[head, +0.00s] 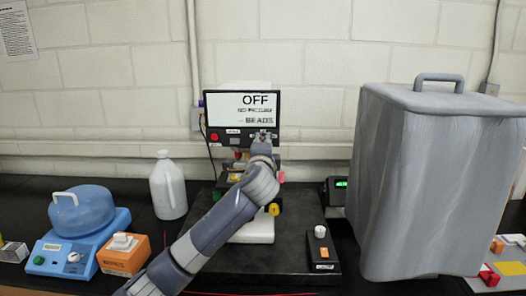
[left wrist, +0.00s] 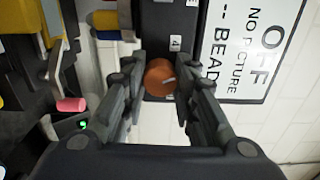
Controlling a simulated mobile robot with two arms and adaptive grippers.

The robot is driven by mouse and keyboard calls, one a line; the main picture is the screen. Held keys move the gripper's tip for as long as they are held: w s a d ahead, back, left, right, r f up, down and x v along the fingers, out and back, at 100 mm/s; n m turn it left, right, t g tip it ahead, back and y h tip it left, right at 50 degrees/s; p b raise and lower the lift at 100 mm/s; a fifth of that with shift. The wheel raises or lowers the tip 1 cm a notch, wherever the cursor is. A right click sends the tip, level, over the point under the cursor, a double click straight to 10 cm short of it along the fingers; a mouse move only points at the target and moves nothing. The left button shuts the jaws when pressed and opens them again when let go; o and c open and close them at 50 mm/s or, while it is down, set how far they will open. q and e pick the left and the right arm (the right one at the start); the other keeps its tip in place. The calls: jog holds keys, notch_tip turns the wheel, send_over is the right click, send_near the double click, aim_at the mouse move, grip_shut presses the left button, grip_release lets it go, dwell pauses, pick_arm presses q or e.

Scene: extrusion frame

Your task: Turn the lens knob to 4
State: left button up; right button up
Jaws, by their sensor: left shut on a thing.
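The lens knob (left wrist: 159,76) is a round orange-brown knob with a short pale line on its face, pointing to the right in the left wrist view. A label with a "4" (left wrist: 174,43) is just above it in that view. My left gripper (left wrist: 160,85) is shut on the knob, one finger on each side. In the head view my left gripper (head: 264,146) is at the lower edge of the screen (head: 225,107) and hides the knob. The screen reads "OFF", "NO PICTURE" and "BEADS". My right gripper is not in view.
A black base (head: 285,262) bears the instrument, with a small knob box (head: 322,250) at its right. A large grey covered thing (head: 420,180) stands to the right. A white jug (head: 168,187), a blue device (head: 75,240) and an orange box (head: 124,256) stand left.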

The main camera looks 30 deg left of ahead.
pick_arm(q)
jog(key=shift+f+n+b, duration=0.15)
jog(key=shift+n+b, duration=1.15)
jog(key=shift+n, duration=2.2)
jog(key=o, duration=0.8)
jog(key=shift+o, duration=1.4)
jog(key=v, duration=1.2)
jog(key=shift+s+a, duration=0.2)
